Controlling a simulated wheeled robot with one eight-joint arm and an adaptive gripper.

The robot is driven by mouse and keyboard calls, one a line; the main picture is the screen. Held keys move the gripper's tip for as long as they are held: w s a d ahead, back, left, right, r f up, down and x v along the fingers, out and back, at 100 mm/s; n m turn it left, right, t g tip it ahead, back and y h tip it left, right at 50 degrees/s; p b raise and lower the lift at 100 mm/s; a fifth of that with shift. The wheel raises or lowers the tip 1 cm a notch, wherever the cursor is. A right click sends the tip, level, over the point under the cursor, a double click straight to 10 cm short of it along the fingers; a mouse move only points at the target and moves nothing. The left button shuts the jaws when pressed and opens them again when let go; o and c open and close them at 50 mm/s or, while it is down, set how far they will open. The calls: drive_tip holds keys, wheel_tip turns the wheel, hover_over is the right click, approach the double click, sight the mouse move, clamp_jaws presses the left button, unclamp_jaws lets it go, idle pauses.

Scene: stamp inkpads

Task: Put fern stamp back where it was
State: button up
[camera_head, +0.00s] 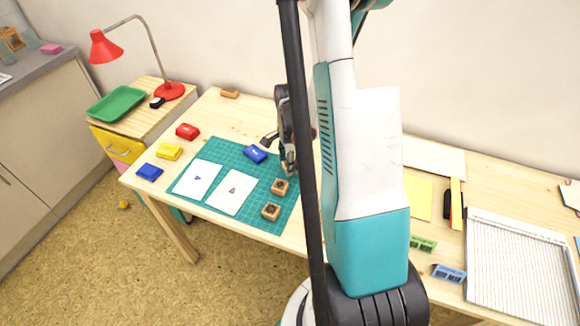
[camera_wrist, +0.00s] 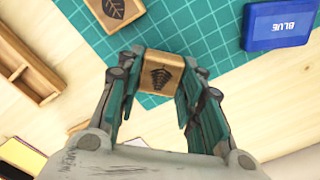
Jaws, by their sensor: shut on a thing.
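The fern stamp (camera_wrist: 161,72) is a small wooden block with a dark fern picture facing the wrist camera. My gripper (camera_wrist: 157,82) is shut on it, one finger on each side. In the head view my gripper (camera_head: 287,163) is at the right part of the green cutting mat (camera_head: 215,150), partly behind my arm. I cannot tell whether the stamp touches the surface below. Two other wooden stamps stand on the mat, one (camera_head: 279,186) nearer my gripper and one (camera_head: 270,211) towards the front edge. A leaf stamp (camera_wrist: 115,10) shows in the wrist view.
Two white cards with small prints, left (camera_head: 197,180) and right (camera_head: 231,192), lie on the mat. Red (camera_head: 187,131), yellow (camera_head: 169,151) and blue (camera_head: 149,172) pads line the left. A wooden tray (camera_wrist: 22,72) is at the wrist view's left.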

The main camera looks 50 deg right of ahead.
drive_tip(key=shift+f, duration=0.55)
drive_tip(key=shift+f, duration=0.15)
drive_tip(key=o, duration=0.9)
wheel_tip(320, 180, up, 12)
drive_tip(key=p, duration=0.5)
drive_tip(key=shift+r, duration=0.2)
